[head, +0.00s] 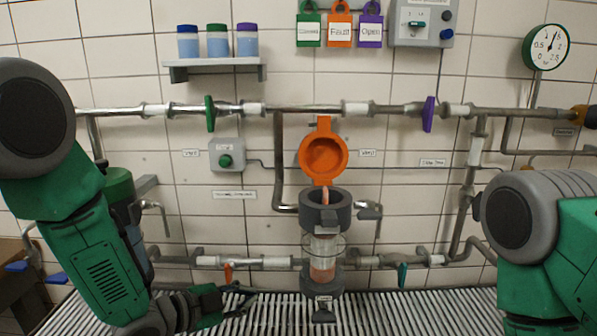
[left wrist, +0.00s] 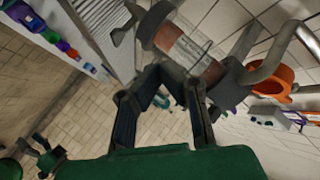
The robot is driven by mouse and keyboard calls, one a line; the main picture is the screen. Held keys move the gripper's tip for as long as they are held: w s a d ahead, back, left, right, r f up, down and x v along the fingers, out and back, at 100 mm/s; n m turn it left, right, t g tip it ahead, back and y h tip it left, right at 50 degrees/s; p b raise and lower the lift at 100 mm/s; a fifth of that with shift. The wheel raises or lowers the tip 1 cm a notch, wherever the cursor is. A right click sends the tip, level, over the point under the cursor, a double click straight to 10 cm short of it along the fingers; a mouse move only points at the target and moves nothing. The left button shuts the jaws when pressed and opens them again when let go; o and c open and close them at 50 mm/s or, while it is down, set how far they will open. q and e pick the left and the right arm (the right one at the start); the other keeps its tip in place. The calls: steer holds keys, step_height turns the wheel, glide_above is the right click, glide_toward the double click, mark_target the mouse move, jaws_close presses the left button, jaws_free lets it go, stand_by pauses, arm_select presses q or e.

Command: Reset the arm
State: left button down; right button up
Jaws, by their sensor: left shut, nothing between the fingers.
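My left arm (head: 95,255) is green and grey and comes in from the left. My left gripper (head: 243,297) is low in the head view, over the slatted grate, left of the clear cylinder. It is shut and empty. In the left wrist view its dark fingers (left wrist: 165,78) show in the middle, with the cylinder beyond them. My right arm (head: 555,235) shows at the right edge; its gripper is out of view.
The clear cylinder (head: 322,257) stands upright in the pipework, with an open orange lid (head: 323,156) above it. Metal pipes with coloured valve handles run along the tiled wall. A shelf (head: 215,70) holds three jars. The slatted grate (head: 420,312) is mostly clear.

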arm_select(q)
steer(key=s+a+f+n+g+y+b, duration=0.25)
steer(key=s+a+f+n, duration=0.25)
steer(key=s+f, duration=0.4)
steer(key=s+a+f+n+g+y+b, duration=0.1)
steer(key=s+a+f+n+y, duration=0.5)
steer(key=f, duration=0.6)
steer(key=s+a+f+n+g+y+b, duration=0.1)
steer(key=s+a+f+n+g, duration=0.1)
steer(key=s, duration=0.8)
steer(key=s+a+f+n+g+y+b, duration=0.1)
steer(key=s+a+f+n+g+b, duration=0.1)
steer(key=s, duration=0.8)
step_height(320, 180, down, 3)
steer(key=a+n+g, duration=0.1)
steer(key=a+n, duration=0.1)
steer(key=a, duration=0.1)
steer(key=shift+s+n, duration=0.15)
steer(key=shift+n, duration=0.15)
steer(key=shift+d+f+g, duration=0.1)
steer(key=shift+g, duration=0.15)
